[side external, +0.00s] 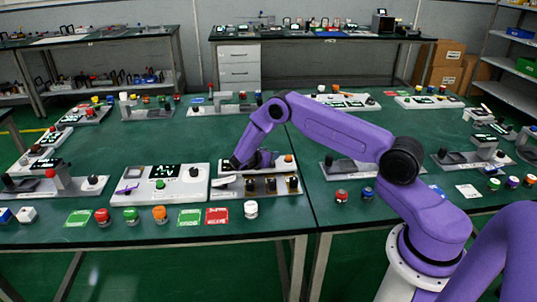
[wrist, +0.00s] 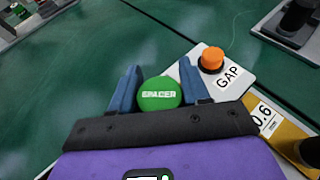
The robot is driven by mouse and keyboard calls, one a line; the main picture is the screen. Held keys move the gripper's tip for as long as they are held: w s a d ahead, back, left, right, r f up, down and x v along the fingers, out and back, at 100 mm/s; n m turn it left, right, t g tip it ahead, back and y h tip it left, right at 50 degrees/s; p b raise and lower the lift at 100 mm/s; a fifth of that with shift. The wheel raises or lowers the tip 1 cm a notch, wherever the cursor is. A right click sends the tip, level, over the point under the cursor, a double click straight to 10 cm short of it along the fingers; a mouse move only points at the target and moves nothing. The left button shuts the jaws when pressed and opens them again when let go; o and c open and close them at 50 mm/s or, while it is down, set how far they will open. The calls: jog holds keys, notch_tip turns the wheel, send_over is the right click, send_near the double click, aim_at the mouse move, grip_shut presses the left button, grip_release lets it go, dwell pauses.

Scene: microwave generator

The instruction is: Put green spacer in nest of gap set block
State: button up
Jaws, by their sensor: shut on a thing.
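The green spacer (wrist: 158,93), a round disc with white lettering, sits between the two blue fingers of my gripper (wrist: 160,92) in the wrist view. My gripper is shut on it. The spacer cannot be made out there, and I cannot tell the nest.
A white panel with a dark display (side external: 140,185) stands left of the block. Red, green and orange round pieces (side external: 131,215), green and red cards (side external: 217,215) and a white-topped piece (side external: 251,208) lie along the front edge.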

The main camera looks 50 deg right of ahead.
jog(key=shift+f, duration=0.1)
jog(key=o, duration=1.2)
jog(key=shift+f, duration=0.1)
jog(key=shift+a+r, duration=0.2)
jog(key=shift+r, duration=0.1)
jog(key=v, duration=1.1)
jog(key=shift+a+r, duration=0.25)
jog(key=shift+a, duration=0.05)
